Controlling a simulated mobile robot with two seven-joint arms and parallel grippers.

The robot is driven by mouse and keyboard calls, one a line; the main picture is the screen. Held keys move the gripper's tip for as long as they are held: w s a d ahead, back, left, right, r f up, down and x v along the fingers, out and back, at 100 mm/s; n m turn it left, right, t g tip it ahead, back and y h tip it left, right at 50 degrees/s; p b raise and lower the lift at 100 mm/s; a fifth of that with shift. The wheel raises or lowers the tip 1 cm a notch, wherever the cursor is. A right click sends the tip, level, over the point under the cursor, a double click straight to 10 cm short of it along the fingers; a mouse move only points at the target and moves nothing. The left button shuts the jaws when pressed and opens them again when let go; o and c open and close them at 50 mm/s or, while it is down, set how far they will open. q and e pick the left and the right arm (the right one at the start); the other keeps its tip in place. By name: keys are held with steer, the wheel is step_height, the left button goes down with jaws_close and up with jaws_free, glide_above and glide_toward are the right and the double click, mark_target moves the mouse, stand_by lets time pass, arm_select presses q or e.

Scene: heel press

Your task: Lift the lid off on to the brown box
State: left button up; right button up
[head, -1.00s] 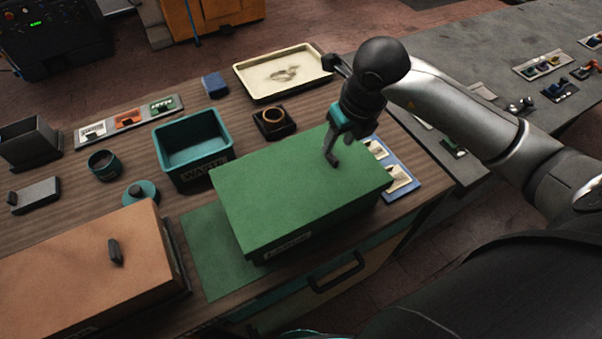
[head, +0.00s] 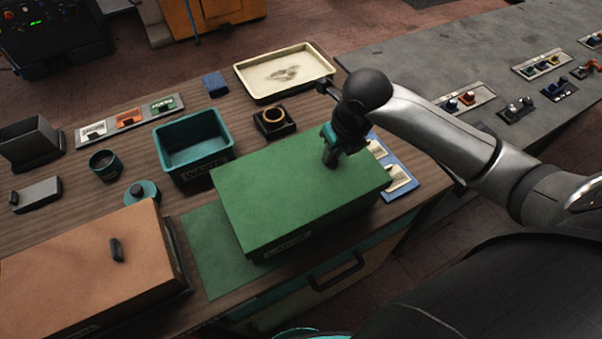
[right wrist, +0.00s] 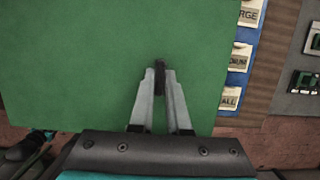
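My right gripper (head: 331,163) is over the right part of the lid. In the right wrist view its two fingers (right wrist: 160,76) are close together with the lid's small dark handle between the tips; they look shut on it. The handle is hidden in the head view. The brown box (head: 90,265), with a dark handle on its top, stands at the lower left. My left gripper is not in view.
A green mat (head: 207,262) lies between the two boxes. Behind are a teal waste bin (head: 195,145), a dark block with a ring (head: 273,122) and a cream tray (head: 285,75). A blue label board (head: 402,186) lies close to the lid's right side.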

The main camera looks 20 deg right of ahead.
jaws_close()
steer(key=shift+r, duration=0.1)
step_height(320, 180, up, 20)
stand_by(0.5)
